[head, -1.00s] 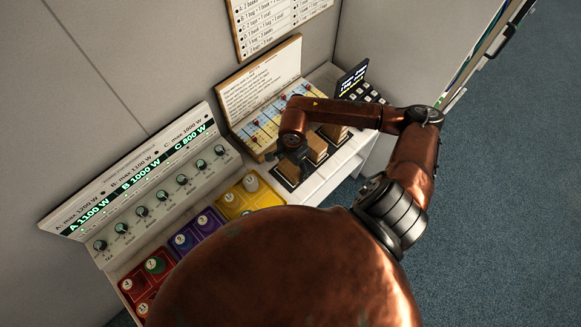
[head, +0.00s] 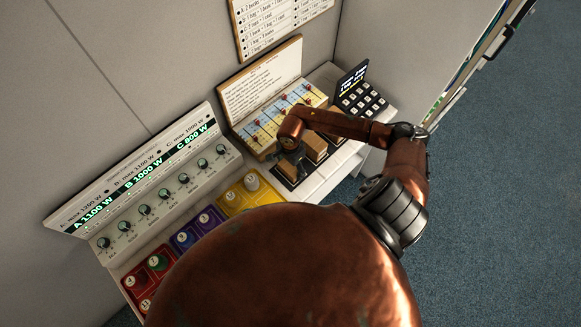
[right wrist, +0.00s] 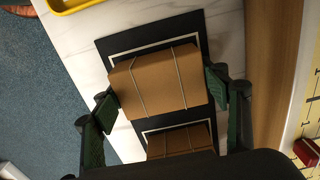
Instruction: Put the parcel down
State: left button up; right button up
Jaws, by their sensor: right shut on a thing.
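The parcel (right wrist: 160,82), a brown box with thin pale string lines, sits between the two dark green fingers of my right gripper (right wrist: 163,96) in the right wrist view. The gripper is shut on it. A black pad (right wrist: 193,25) with a white outlined square lies directly under the parcel; I cannot tell if the parcel touches it. In the head view my right gripper (head: 290,164) points down at the near end of the row of black pads and mostly hides the parcel. My left gripper is not in view.
A similar brown parcel (head: 315,148) stands on the neighbouring pad, close by. A board with a colourful chart (head: 270,122) stands behind the pads. A yellow tray (head: 236,198) lies to the left, a keypad (head: 362,98) to the right. The white shelf (head: 335,170) has bare room in front.

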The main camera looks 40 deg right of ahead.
aim_at(291, 167)
jog(key=o, duration=0.8)
jog(key=shift+f, duration=0.2)
jog(key=shift+c, duration=0.2)
jog(key=o, duration=0.5)
jog(key=shift+r, duration=0.1)
jog(key=shift+r, duration=0.1)
jog(key=shift+r, duration=0.3)
notch_tip(291, 167, up, 12)
jog(key=shift+f+b, duration=0.25)
jog(key=shift+b, duration=0.6)
